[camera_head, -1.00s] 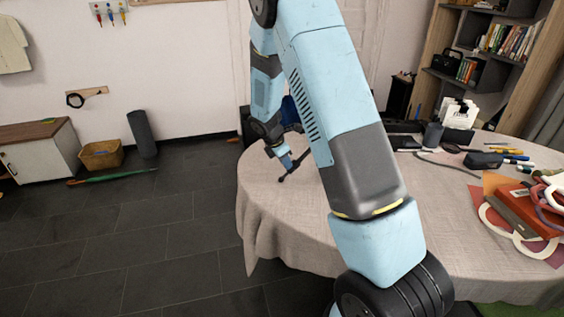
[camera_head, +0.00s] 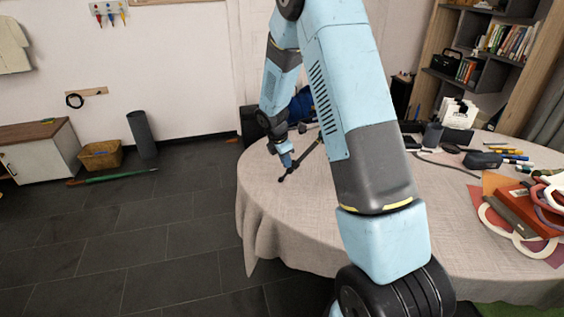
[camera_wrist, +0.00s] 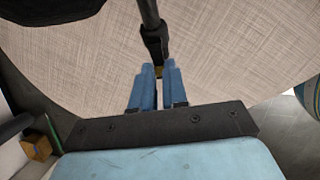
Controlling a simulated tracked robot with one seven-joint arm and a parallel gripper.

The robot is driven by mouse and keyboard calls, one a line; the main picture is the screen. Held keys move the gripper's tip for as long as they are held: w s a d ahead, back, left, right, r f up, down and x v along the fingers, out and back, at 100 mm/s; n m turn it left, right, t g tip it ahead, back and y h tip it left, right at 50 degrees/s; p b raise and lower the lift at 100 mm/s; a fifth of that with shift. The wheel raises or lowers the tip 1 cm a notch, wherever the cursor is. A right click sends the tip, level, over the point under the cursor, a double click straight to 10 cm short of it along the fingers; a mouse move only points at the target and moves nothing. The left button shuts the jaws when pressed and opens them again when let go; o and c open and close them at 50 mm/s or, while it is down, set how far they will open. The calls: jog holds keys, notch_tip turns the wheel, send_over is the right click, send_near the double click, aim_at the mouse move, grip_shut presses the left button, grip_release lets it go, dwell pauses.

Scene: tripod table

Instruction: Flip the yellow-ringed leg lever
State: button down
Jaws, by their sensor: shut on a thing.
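A dark tripod leg (camera_head: 309,151) lies low over the table, its foot end toward the front left; most of the tripod is hidden behind my arm. In the wrist view the black leg (camera_wrist: 149,14) comes down from the top to a thicker black clamp (camera_wrist: 155,43). In the head view my gripper (camera_head: 286,160) is small, at the leg near the table's left part.
The round table (camera_head: 290,225) has a beige cloth, bare at its front left. Books and papers (camera_head: 520,210), pens and a dark case (camera_head: 482,160) crowd its right side. A shelf (camera_head: 480,60) stands behind. A bin (camera_head: 142,134) and basket (camera_head: 101,154) stand far left.

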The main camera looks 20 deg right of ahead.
jog(key=shift+d+r+y, duration=0.2)
jog(key=shift+r+y, duration=0.1)
jog(key=shift+y, duration=0.6)
jog(key=c, duration=1.1)
grip_release()
jog(key=shift+c, duration=0.2)
notch_tip(320, 180, up, 14)
jog(key=a, duration=0.1)
jog(key=shift+s+a+f, duration=0.2)
jog(key=shift+s+a, duration=0.05)
jog(key=shift+s, duration=0.2)
jog(key=shift+c, duration=0.4)
